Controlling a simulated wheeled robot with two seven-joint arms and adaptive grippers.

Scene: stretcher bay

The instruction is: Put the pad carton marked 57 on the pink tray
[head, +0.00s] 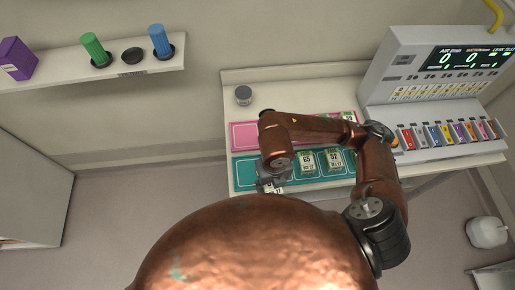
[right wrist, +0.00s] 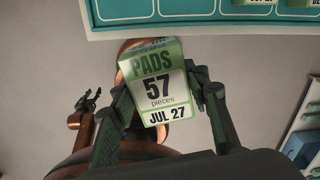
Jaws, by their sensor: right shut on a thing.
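My right gripper (head: 271,184) is shut on the pad carton marked 57 (right wrist: 158,85), a green and white box reading PADS, 57 pieces, JUL 27. In the right wrist view the carton sits between the two dark fingers (right wrist: 160,98). In the head view the gripper is at the front edge of the teal tray (head: 243,177), and little of the carton shows. The pink tray (head: 243,136) lies behind the teal tray, partly hidden by my right arm. My left gripper (right wrist: 89,99) shows small in the right wrist view, empty, its fingers apart.
Other green cartons (head: 306,162) (head: 334,159) stand on the teal tray, and some green shows at the pink tray's right. A console (head: 440,75) with coloured packs is at right. The pink tray's left end is bare.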

